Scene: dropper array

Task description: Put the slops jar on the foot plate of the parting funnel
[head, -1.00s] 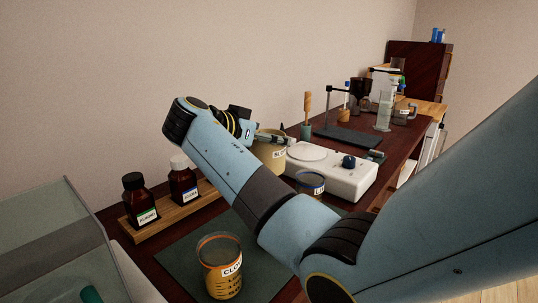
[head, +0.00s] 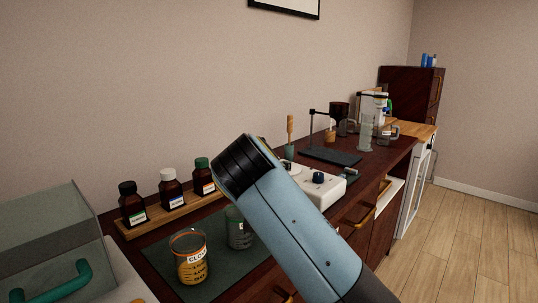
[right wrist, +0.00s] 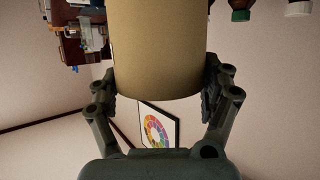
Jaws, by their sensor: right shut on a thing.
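The slops jar (right wrist: 158,50) is a wide tan cylinder filling the upper middle of the right wrist view. My right gripper (right wrist: 160,88) is shut on it, one finger on each side. In the head view my right arm hides both the jar and the gripper. The parting funnel (head: 339,116) is a dark vessel on a stand with a thin upright rod, farther along the bench. Its dark flat foot plate (head: 331,156) lies on the bench and its visible part is bare. My left gripper is not in view.
A wooden rack (head: 170,214) holds several dark bottles along the wall. A beaker labelled CLOVE (head: 190,262) and a glass (head: 239,230) stand on a dark mat (head: 222,262). A white balance (head: 325,190) is partly behind my arm. More glassware (head: 366,132) stands beyond the foot plate.

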